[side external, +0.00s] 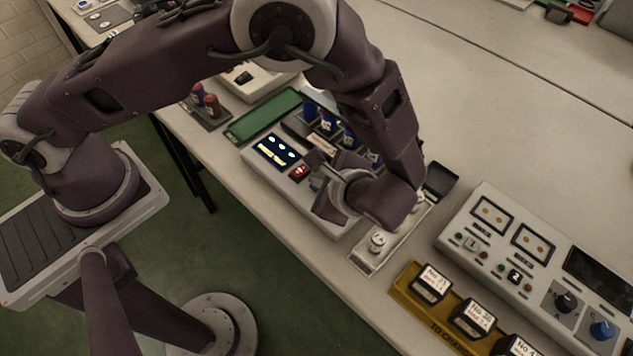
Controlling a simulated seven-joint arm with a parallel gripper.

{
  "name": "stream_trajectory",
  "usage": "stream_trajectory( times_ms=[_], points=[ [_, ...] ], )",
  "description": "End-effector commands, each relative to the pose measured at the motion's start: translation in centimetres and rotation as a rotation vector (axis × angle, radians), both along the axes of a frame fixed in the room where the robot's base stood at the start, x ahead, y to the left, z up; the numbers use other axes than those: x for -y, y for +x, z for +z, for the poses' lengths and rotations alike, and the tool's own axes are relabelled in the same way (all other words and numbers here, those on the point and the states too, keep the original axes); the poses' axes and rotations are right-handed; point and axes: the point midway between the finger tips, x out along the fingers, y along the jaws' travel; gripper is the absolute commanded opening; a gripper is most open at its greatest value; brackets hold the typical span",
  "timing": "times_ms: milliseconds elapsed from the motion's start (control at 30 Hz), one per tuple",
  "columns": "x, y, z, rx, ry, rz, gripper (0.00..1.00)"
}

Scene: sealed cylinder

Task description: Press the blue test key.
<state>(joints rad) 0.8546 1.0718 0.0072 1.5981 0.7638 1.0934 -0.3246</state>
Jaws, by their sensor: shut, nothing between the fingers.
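A pale console (262,161) with a lit dark display (277,151) stands on the table below my arm. A red key (299,172) shows on its top, right of the display. My gripper (321,190) is low over the console, just right of the red key. It is shut and holds nothing. A small bluish patch shows by the fingertips; I cannot tell whether it is the blue test key or part of my gripper. My wrist hides the console's right part, and contact with any key cannot be made out.
Several blue cylinders (327,122) stand behind the console, partly behind my arm. A green mat (262,116) lies to the left. A pale tray with a knob (377,242), a yellow rack (411,287) of labelled blocks and a control panel (489,217) stand to the right. The table behind is mostly clear.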

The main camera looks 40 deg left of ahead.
Motion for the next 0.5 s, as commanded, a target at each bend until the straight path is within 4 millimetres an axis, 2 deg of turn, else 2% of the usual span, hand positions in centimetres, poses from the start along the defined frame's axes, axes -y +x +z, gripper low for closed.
stream_trajectory(
  times_ms=[500],
  points=[
    [-0.01,-0.01,-0.63,0.0,0.001,0.001,0.0]
  ],
)
